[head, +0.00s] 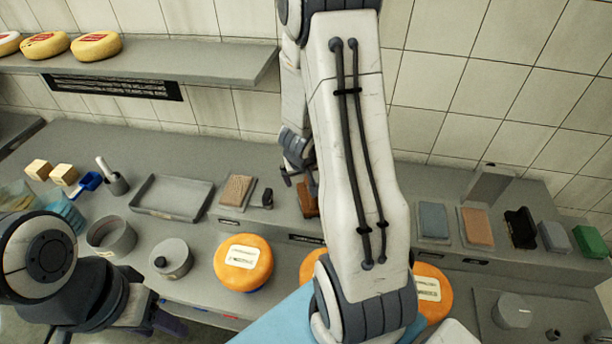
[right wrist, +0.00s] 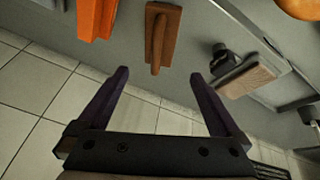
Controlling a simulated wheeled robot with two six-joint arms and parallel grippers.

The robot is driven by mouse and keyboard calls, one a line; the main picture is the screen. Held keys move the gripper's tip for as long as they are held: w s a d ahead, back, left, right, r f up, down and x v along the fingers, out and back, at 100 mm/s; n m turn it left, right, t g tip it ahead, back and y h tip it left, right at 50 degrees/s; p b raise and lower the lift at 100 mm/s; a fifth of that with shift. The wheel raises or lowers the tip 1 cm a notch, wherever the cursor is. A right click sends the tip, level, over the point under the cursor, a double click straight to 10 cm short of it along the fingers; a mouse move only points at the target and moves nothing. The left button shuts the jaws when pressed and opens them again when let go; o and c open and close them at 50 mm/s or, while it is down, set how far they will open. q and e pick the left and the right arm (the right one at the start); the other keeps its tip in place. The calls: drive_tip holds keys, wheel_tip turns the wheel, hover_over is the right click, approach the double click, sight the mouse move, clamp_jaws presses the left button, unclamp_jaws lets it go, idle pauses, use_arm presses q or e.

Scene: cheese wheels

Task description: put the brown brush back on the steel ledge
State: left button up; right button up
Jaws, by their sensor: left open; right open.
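The brown brush (right wrist: 163,38), a flat block with a raised handle along it, lies on a grey surface in the right wrist view. My right gripper (right wrist: 157,95) is open and empty. The brush is just beyond its fingertips, between their lines, and apart from them. In the head view the brush (head: 308,200) shows partly behind my right arm, below the right gripper (head: 299,180). The grey steel ledge (head: 445,240) runs along the back of the counter. I cannot tell whether the brush rests on it. My left gripper (head: 135,322) is at the lower left, partly hidden.
In the wrist view an orange block (right wrist: 97,18) is left of the brush; a black item (right wrist: 222,60) and a brown pad (right wrist: 248,80) are right. A tray (head: 172,197), pots and cheese wheels (head: 243,262) stand on the counter. The tiled wall (head: 480,90) is close behind.

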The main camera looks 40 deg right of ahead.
drive_tip(key=s+a+r+n+y, duration=0.1)
drive_tip(key=a+r+n+y, duration=0.3)
drive_tip(key=a, duration=0.9)
drive_tip(key=s+a+r+n+y, duration=0.1)
drive_tip(key=a+r+n+y, duration=0.15)
drive_tip(key=a+r, duration=0.7)
drive_tip(key=s+a+n+g+h, duration=0.1)
drive_tip(key=s+a+n, duration=0.2)
drive_tip(key=s, duration=0.6)
drive_tip(key=s+a+r+n+g+h, duration=0.1)
drive_tip(key=s+a+n+g, duration=0.1)
drive_tip(key=s+a, duration=0.4)
drive_tip(key=s+n, duration=0.1)
drive_tip(key=s, duration=0.1)
drive_tip(key=shift+s+r, duration=0.25)
drive_tip(key=shift+s, duration=0.15)
